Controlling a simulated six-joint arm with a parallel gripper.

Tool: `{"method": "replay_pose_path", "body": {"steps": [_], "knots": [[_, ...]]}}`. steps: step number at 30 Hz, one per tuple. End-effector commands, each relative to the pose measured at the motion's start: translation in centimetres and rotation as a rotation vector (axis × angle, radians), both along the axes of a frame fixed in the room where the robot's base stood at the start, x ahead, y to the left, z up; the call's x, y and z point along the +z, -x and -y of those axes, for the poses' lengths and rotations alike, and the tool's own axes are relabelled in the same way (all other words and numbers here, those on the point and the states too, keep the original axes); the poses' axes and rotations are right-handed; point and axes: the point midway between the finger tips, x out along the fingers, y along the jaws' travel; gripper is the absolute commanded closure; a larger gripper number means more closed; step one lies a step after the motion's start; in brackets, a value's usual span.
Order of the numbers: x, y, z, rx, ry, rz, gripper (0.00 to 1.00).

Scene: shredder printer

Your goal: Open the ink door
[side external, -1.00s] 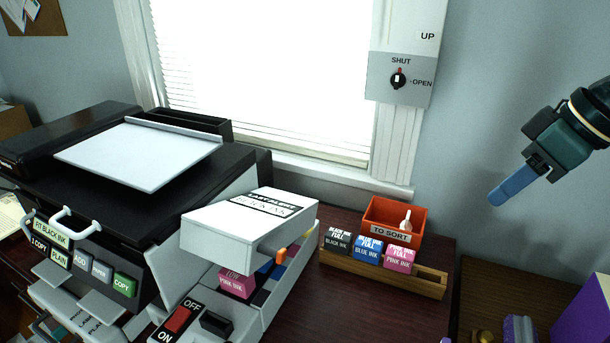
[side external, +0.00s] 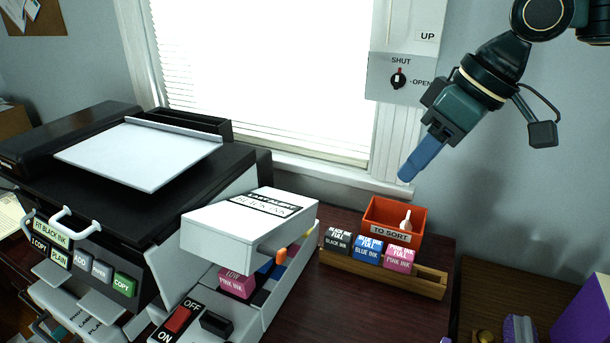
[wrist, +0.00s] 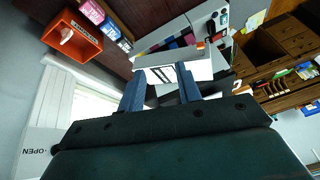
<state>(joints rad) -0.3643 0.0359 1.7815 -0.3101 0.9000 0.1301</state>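The ink door appears to be the white, box-like cover (side external: 240,222) with a black-lettered label on the printer's right side. Its front hangs above the ink bay, where a pink cartridge (side external: 237,284) marked low and other coloured parts show underneath. An orange-tipped piece (side external: 281,257) sticks out by its right edge. My gripper (side external: 405,174) is in the air right of the cover, above the orange bin, touching nothing. In the wrist view its two blue fingers (wrist: 160,72) are apart and empty, with the white cover beyond them.
A wall panel has a dial (side external: 398,79) whose red mark points to SHUT. The orange bin (side external: 392,217) and a wooden rack (side external: 425,281) with black, blue and pink inks stand right of the printer. A red ON/OFF switch (side external: 178,320) is in front.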

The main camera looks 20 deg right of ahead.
Motion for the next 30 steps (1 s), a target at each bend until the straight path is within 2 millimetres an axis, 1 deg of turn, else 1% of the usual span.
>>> {"method": "replay_pose_path", "body": {"steps": [1, 6, 9, 13, 15, 18, 26, 30], "knots": [[-0.1, -0.8, -1.6, 0.029, -0.003, -0.008, 0.66], [-0.4, -2.7, -6.4, 0.122, -0.015, -0.029, 0.66], [-0.8, -3.4, -8.9, 0.169, -0.017, -0.041, 0.66], [-1.2, -4.0, -11.3, 0.215, -0.02, -0.049, 0.66], [-1.4, -4.1, -12.1, 0.23, -0.021, -0.053, 0.66], [-1.5, -4.2, -12.7, 0.242, -0.021, -0.055, 0.66], [-1.6, -4.2, -12.9, 0.244, -0.021, -0.056, 0.66], [-2.2, -4.3, -13.1, 0.244, -0.021, -0.057, 0.66]]}}
